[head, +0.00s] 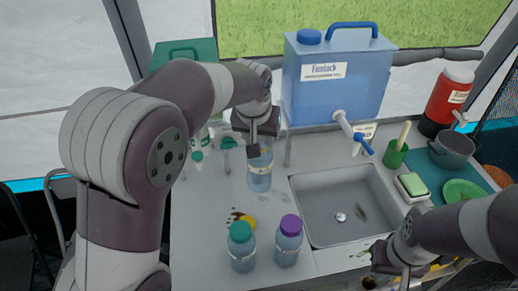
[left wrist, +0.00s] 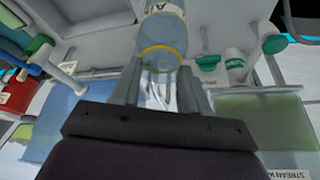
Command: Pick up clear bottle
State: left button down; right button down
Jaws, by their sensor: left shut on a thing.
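A clear, bluish bottle with a pale label band (head: 260,181) stands upright at the left of the sink. It also shows in the left wrist view (left wrist: 164,28), with a yellow ring near the gripper. My left gripper (head: 258,140) is above the bottle and shut on its top end, which the fingers partly hide. In the left wrist view the two fingers (left wrist: 160,88) lie on either side of the bottle's narrow end. My right gripper (head: 392,264) hangs at the front right, apart from the bottle; its jaw opening is unclear.
A green-capped bottle (head: 242,247) and a purple-capped bottle (head: 289,241) stand in front, near a yellow round thing (head: 247,222). The sink (head: 335,232) is to the right. A blue water tank (head: 345,85) stands behind. A green cup (head: 394,156) is beyond the sink.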

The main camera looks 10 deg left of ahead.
pick_arm(q)
jog(key=shift+r, duration=2)
jog(key=shift+a, duration=0.1)
dwell(1.5)
